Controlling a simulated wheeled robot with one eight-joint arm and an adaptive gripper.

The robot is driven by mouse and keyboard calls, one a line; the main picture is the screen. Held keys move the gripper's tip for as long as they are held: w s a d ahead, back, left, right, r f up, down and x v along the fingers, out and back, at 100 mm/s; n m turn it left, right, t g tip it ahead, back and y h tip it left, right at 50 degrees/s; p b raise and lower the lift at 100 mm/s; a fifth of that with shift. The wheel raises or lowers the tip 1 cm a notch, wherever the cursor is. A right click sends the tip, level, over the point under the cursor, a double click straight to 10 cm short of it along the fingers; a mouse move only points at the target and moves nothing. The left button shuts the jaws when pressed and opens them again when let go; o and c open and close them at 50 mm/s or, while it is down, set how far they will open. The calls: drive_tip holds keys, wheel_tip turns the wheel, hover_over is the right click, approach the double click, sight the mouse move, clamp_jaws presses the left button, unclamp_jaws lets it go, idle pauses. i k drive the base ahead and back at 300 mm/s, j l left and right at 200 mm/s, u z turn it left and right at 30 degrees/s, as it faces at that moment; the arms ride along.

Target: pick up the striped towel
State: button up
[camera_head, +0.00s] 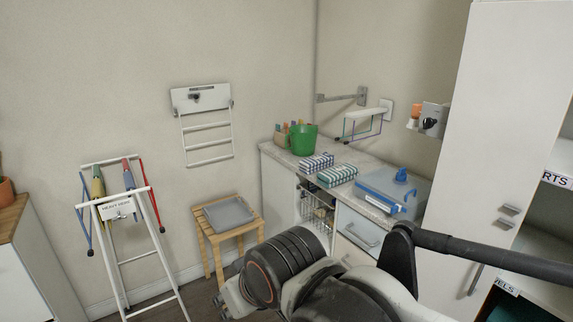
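Two folded, patterned cloths lie on the counter (278,162) along the right wall. The front one is a green-and-white striped towel (337,175). Just behind it lies a blue-and-white one (317,162), whose pattern is too small to read clearly. My gripper (226,301) is at the lower middle of the view, in front of the counter and well apart from both cloths. Its fingers are small and partly hidden by my arm, so I cannot tell whether they are open. I see nothing held in it.
A green bucket (304,139) stands behind the cloths, and a blue-and-clear box (392,190) stands to their right. A wooden stool (205,233) with a grey item and a white folding rack (147,255) stand left. A tall white cabinet (497,110) bounds the right.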

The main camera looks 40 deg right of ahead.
sight(331, 178)
drive_tip(key=i+z, duration=0.1)
drive_tip(key=i, duration=0.5)
drive_tip(key=i+j+z, duration=0.1)
drive_tip(key=i, duration=0.55)
drive_tip(key=i+j, duration=0.15)
drive_tip(key=i, duration=0.45)
drive_tip(key=i+z, duration=0.15)
drive_tip(key=z, duration=2.1)
drive_tip(key=l+z, duration=0.1)
drive_tip(key=z, duration=0.25)
drive_tip(key=l+z, duration=0.1)
drive_tip(key=z, duration=0.55)
drive_tip(key=j+z, duration=0.2)
drive_tip(key=k+l, duration=0.05)
